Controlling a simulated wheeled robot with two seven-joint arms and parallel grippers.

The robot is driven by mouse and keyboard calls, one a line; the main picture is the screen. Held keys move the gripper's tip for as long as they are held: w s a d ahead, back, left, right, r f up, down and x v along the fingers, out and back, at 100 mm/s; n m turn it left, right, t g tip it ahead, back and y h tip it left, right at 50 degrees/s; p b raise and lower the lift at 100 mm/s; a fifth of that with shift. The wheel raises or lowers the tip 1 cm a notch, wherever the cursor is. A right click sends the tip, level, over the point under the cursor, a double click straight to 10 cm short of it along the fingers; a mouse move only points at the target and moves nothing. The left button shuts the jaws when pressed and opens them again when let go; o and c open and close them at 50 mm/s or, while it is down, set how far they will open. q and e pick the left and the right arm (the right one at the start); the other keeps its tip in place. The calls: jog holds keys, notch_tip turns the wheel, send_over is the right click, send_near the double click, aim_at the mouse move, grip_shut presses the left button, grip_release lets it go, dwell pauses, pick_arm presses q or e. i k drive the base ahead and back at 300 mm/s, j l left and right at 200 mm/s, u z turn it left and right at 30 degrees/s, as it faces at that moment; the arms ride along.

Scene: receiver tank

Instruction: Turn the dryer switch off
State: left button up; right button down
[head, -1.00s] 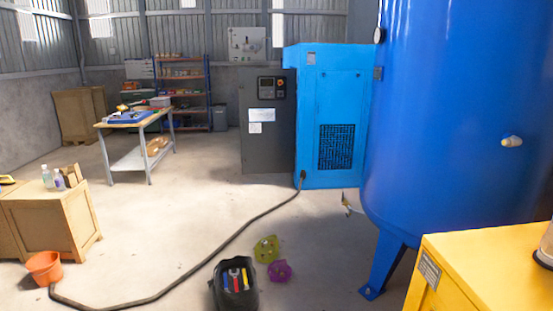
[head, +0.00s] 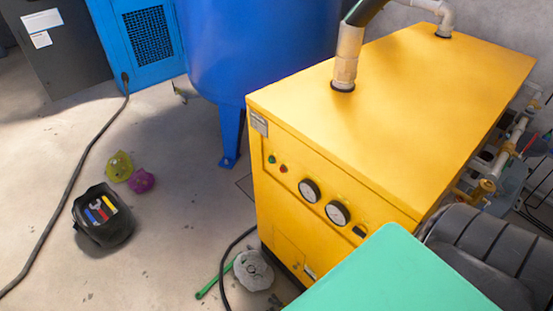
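The yellow cabinet (head: 400,90), which looks like the dryer, stands right of centre in the head view. Its front panel carries a green and a red button or lamp (head: 283,169) at the left. Two round gauges (head: 324,202) sit to the right of them. A small dark switch (head: 359,231) is at the right end of the panel, close to the teal surface's edge. Its position cannot be told at this size. Neither of my grippers is in view.
A teal flat-topped object (head: 390,275) stands in front of the cabinet's right part. A blue tank (head: 260,50) is behind. A black bin (head: 103,215), a hose (head: 68,190), a grey round object (head: 253,270) and a green rod (head: 215,280) lie on the floor. Floor left of the cabinet is partly clear.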

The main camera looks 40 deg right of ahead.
aim_at(361, 230)
jog(key=z, duration=2.15)
